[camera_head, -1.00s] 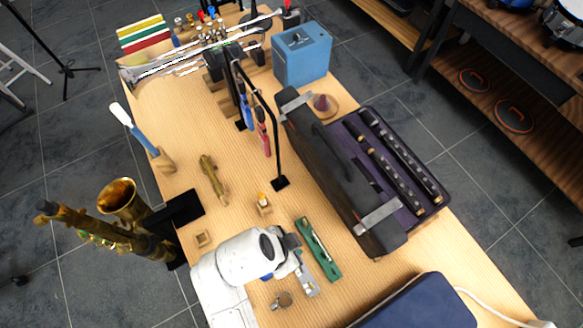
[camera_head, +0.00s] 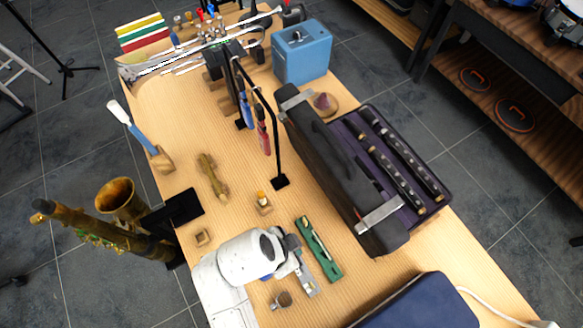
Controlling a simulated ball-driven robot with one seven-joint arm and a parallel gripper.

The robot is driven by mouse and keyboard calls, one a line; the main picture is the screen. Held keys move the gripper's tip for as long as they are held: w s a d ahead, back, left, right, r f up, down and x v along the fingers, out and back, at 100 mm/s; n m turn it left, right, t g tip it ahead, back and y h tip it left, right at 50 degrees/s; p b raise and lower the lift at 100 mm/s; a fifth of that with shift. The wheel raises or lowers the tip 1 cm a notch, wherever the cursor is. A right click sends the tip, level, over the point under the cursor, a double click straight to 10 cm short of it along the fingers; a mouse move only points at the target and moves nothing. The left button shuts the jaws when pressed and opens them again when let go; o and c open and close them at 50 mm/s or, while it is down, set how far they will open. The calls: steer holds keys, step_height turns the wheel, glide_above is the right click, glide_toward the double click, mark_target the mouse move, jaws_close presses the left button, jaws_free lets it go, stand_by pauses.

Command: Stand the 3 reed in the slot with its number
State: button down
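A narrow green holder (camera_head: 318,249) lies on the wooden table, with a small pale strip on its top. I cannot make out slot numbers, and I cannot tell whether the pale strip is the 3 reed. My gripper (camera_head: 303,270) is just left of the green holder, low over the table. My white arm comes in from the lower left and covers part of the gripper. Its fingertips are too small and hidden to show whether they hold anything.
A small wooden block with a yellow-topped piece (camera_head: 263,202) stands above the holder, and a round knob (camera_head: 281,300) sits below my gripper. A dark case (camera_head: 345,170) and a blue case (camera_head: 425,305) bound the right. A black stand (camera_head: 280,183) rises nearby.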

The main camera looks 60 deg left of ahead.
steer(key=shift+f, duration=0.4)
stand_by(0.5)
steer(key=c, duration=1)
jaws_free()
steer(key=shift+c, duration=0.2)
steer(key=shift+r, duration=0.15)
steer(key=b+v, duration=0.1)
steer(key=v, duration=0.9)
steer(key=shift+r, duration=0.25)
steer(key=shift+s, duration=0.15)
